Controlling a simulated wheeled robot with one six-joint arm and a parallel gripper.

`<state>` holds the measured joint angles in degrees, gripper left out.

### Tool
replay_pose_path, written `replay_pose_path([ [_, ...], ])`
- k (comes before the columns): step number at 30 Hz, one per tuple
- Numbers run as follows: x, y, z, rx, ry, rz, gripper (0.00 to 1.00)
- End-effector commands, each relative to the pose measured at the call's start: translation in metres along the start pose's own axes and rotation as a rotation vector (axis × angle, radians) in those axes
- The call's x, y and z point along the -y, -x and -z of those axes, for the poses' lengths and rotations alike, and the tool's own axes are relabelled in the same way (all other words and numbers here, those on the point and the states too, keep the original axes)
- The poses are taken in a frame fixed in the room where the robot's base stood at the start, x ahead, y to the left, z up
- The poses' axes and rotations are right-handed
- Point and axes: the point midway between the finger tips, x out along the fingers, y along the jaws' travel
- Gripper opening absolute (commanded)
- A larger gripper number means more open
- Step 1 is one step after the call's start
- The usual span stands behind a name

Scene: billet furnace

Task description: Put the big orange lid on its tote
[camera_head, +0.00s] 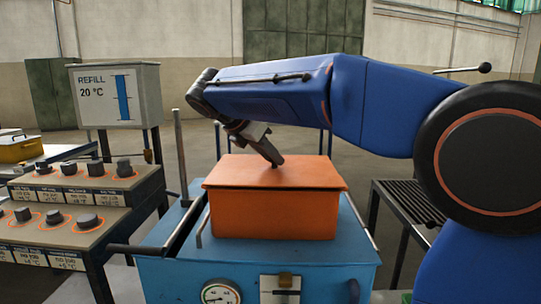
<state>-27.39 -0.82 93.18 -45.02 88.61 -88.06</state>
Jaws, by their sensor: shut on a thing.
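The big orange lid (262,174) lies flat over the top of the orange tote (272,216). Its front edge overhangs the tote a little, more at the right corner. No clear gap shows between lid and tote, but I cannot tell whether it is fully seated. The tote stands on a blue machine top (300,251). My gripper (276,163) points down at the middle of the lid and is shut on it; the small grip point between the fingertips is mostly hidden.
A control desk with several dark knobs (88,221) stands at the left, with a grey refill tank (116,97) behind it. A gauge (219,293) is on the machine's front. A dark slatted rack (408,203) stands at the right. Open floor lies behind.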

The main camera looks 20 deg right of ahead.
Motion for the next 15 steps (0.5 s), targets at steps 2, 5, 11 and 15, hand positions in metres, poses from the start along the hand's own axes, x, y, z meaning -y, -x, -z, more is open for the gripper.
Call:
replay_pose_path([
  [2,0.0001,-0.0004,0.0003,0.000,0.000,0.000,0.00],
  [5,0.0000,-0.0011,0.0010,0.000,0.000,0.000,0.00],
  [11,0.0000,-0.0024,0.0023,0.000,0.000,-0.001,0.00],
  [15,0.0000,-0.0033,0.0032,0.000,0.000,-0.001,0.00],
])
